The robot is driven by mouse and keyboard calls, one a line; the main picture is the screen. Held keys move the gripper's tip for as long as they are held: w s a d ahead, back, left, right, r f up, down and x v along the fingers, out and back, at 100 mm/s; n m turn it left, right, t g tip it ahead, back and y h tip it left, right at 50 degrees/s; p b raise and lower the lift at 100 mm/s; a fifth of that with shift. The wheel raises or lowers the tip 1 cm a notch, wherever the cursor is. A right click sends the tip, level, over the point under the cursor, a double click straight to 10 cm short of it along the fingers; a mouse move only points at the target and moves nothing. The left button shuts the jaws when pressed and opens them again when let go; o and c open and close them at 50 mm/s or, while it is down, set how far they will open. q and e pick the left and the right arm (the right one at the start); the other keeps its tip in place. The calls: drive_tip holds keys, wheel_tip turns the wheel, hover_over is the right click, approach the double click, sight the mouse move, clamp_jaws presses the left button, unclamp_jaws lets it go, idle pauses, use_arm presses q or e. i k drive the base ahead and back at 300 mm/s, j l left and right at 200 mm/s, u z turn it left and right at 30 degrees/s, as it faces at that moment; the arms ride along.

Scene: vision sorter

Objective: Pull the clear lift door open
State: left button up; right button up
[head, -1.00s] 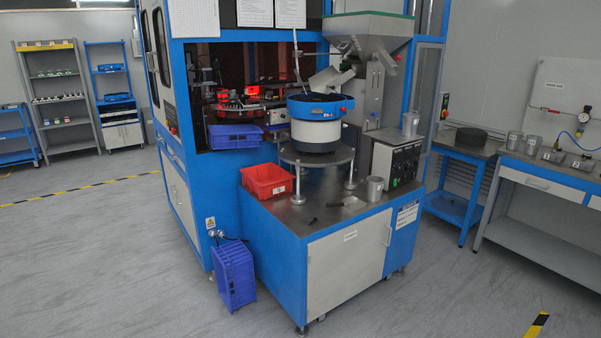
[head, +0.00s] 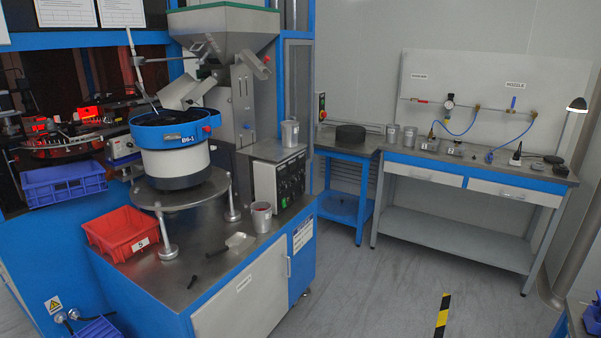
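The blue sorting machine (head: 60,240) stands at the left of the head view. Its front has a wide dark window or opening (head: 75,70) with red-lit parts inside. I cannot make out a clear lift door for certain, nor whether one covers this opening. Two white sheets at the top left hang above the opening. Neither of my grippers is in view.
A blue-rimmed bowl feeder (head: 172,155), a red bin (head: 125,232) and a metal cup (head: 261,217) stand on the machine's table. A blue crate (head: 63,185) sits at the opening. A workbench (head: 470,172) stands at the right. Grey floor lies between.

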sight(287, 43)
drive_tip(key=i+l, duration=0.2)
drive_tip(key=i, duration=0.2)
drive_tip(key=i+l+z, duration=0.1)
drive_tip(key=i, duration=0.25)
drive_tip(key=i+l+z, duration=0.1)
drive_tip(key=i, duration=0.3)
drive_tip(key=i+l+u, duration=0.3)
drive_tip(key=l, duration=0.3)
drive_tip(key=i+l+u, duration=0.15)
drive_tip(key=i+l, duration=0.15)
drive_tip(key=i+l+u, duration=0.1)
drive_tip(key=i+l, duration=0.35)
drive_tip(key=i+l+u, duration=0.15)
drive_tip(key=i, duration=0.25)
drive_tip(key=i+u, duration=0.15)
drive_tip(key=i, duration=0.2)
drive_tip(key=i+l+u, duration=0.1)
drive_tip(key=i+l, duration=0.15)
drive_tip(key=i, duration=0.1)
